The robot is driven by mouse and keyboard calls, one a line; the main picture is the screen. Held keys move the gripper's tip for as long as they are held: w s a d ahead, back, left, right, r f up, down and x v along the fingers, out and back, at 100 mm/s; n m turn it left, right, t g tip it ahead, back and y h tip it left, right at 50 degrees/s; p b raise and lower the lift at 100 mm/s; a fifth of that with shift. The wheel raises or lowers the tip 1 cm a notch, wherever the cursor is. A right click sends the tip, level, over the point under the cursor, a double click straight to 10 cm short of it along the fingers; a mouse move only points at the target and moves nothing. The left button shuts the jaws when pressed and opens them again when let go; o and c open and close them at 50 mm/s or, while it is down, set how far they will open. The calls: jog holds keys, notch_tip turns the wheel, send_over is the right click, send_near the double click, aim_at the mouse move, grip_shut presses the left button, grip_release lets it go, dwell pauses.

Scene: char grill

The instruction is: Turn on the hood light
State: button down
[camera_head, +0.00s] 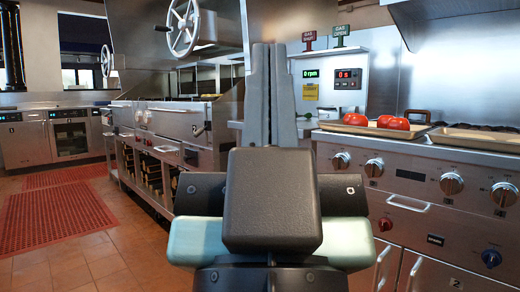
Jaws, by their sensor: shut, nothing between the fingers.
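A stainless hood (445,12) shows at the upper right above the cooking range, cut off by the picture's edge. I see no light switch and no lit lamp on the part in view. My gripper (270,47) points up in the middle of the picture, its dark fingers together with nothing between them. It is apart from the hood, to its left in the picture. My arm hides part of the wall and the range front.
The char grill (150,130) with hand wheels is at left. Red mats (60,215) lie on the open floor.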

notch_tip(320, 180, up, 11)
jog(key=p, duration=0.8)
jog(key=shift+p, duration=0.35)
